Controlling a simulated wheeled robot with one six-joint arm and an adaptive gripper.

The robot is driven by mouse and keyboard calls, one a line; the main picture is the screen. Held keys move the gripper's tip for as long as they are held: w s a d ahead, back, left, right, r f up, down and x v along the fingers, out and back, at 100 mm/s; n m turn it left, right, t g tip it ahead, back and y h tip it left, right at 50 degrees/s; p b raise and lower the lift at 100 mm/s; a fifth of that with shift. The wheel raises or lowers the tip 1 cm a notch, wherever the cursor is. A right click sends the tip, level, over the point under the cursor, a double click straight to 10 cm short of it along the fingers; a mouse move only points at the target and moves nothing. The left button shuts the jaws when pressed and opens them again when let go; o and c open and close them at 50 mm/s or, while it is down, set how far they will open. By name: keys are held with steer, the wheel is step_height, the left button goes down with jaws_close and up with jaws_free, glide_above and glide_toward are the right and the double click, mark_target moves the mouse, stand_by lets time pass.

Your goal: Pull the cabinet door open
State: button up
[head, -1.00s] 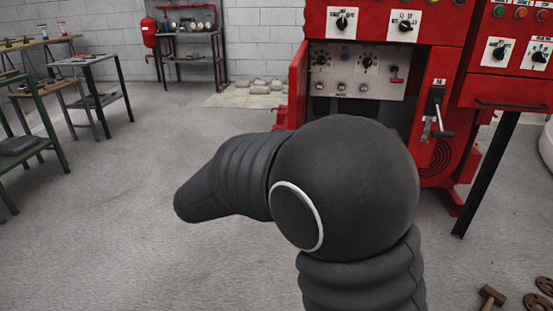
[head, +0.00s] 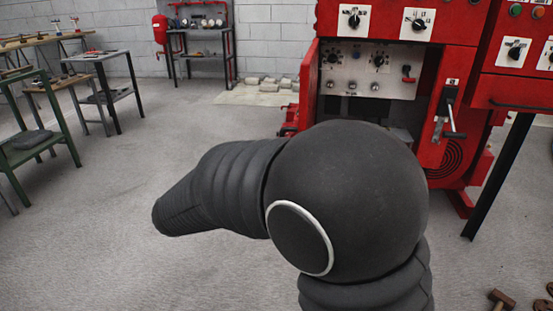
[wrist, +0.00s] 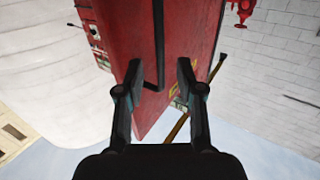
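The red cabinet (head: 425,150) stands at the right of the head view, with an inner panel of dials (head: 370,70) exposed. Its red door (head: 308,90) stands swung out at the left of that opening, seen nearly edge-on. In the wrist view the red door (wrist: 135,50) fills the middle, with a black bar handle (wrist: 159,45) on it. My gripper (wrist: 160,75) is open, its two fingers apart on either side of the handle's hooked end. I cannot tell whether they touch the handle or door. The head view does not show my gripper.
Workbenches (head: 100,75) stand at the left and a shelf rack (head: 200,45) at the back wall. A second red control box (head: 515,90) on a black leg is at the right. A hammer (head: 500,298) lies at the lower right. The floor at left centre is clear.

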steer(key=v, duration=0.5)
steer(key=shift+s+a, duration=0.3)
steer(key=w+a+f+n+t+y, duration=0.25)
steer(key=w+a+f+y, duration=0.2)
steer(key=a+y, duration=0.25)
steer(key=a+f+n+g+y, duration=0.1)
steer(key=a+f+n+y, duration=0.3)
steer(key=a+y, duration=0.6)
steer(key=s+n+g+y, duration=0.3)
steer(key=s+n+g, duration=0.1)
steer(key=s, duration=0.2)
steer(key=s+d+f+n+g+h, duration=0.1)
steer(key=s+d+g+h, duration=0.15)
steer(key=s+d, duration=0.55)
steer(key=s+d+f+n+g+h, duration=0.15)
steer(key=s+d+g, duration=0.35)
steer(key=d, duration=0.6)
steer(key=s+d+r+m+t+h, duration=0.1)
steer(key=s+d+r, duration=0.1)
steer(key=d, duration=0.6)
steer(key=s+d+r+m+t+h, duration=0.1)
steer(key=s+d+r+m+t, duration=0.1)
steer(key=s+d, duration=0.3)
steer(key=d, duration=0.3)
steer(key=shift+d+r+t+h, duration=0.15)
steer(key=shift+r+t+h, duration=0.05)
steer(key=shift+t+h, duration=0.1)
